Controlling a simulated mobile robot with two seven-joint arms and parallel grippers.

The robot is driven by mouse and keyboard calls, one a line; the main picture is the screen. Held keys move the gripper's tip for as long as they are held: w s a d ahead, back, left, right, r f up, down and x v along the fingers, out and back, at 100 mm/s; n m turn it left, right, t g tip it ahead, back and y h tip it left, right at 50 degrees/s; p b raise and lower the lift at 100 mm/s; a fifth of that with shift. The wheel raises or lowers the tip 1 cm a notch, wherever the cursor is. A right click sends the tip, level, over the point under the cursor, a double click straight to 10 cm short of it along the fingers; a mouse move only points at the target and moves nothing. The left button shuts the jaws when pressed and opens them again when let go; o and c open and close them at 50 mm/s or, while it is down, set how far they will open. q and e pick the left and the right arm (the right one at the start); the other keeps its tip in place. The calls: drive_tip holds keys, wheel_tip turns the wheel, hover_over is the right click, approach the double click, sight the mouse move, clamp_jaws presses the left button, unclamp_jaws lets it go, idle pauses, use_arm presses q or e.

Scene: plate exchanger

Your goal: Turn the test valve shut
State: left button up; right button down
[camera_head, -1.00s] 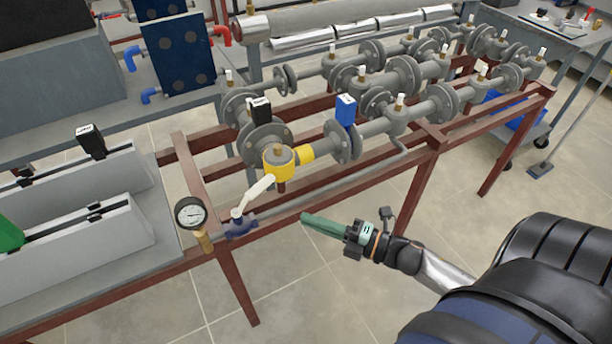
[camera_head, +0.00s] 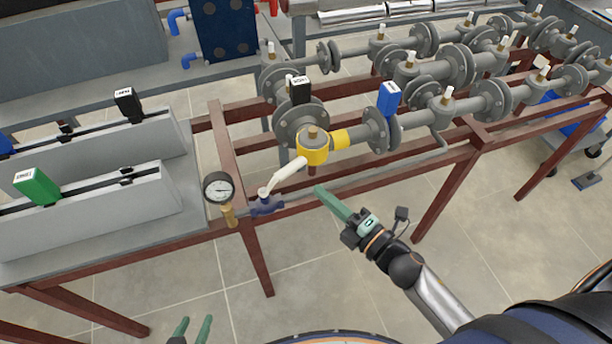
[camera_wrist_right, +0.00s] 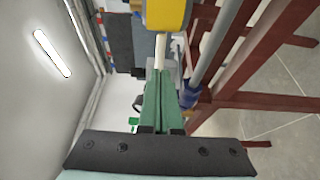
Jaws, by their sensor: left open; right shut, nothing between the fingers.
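The test valve has a small blue body (camera_head: 267,206) on the frame's front rail and a white lever (camera_head: 287,174) slanting up to the right, towards the yellow-banded fitting. My right gripper (camera_head: 319,190) is shut and empty, its green fingers pointing at the lever from the right, with a gap in the head view. In the right wrist view the shut fingers (camera_wrist_right: 162,75) line up with the white lever (camera_wrist_right: 160,52); I cannot tell if they touch. The blue body (camera_wrist_right: 188,97) is just right of them. My left gripper (camera_head: 193,322) is open and empty at the bottom edge.
A pressure gauge (camera_head: 218,188) stands just left of the valve. The yellow-banded fitting (camera_head: 313,150) and grey flanged pipes lie behind and right. The red-brown frame (camera_head: 257,255) runs below. The tiled floor in front is clear.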

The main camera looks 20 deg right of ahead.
sight(296, 171)
drive_tip(key=x, duration=0.6)
drive_tip(key=shift+w+p, duration=0.1)
drive_tip(key=shift+p, duration=0.2)
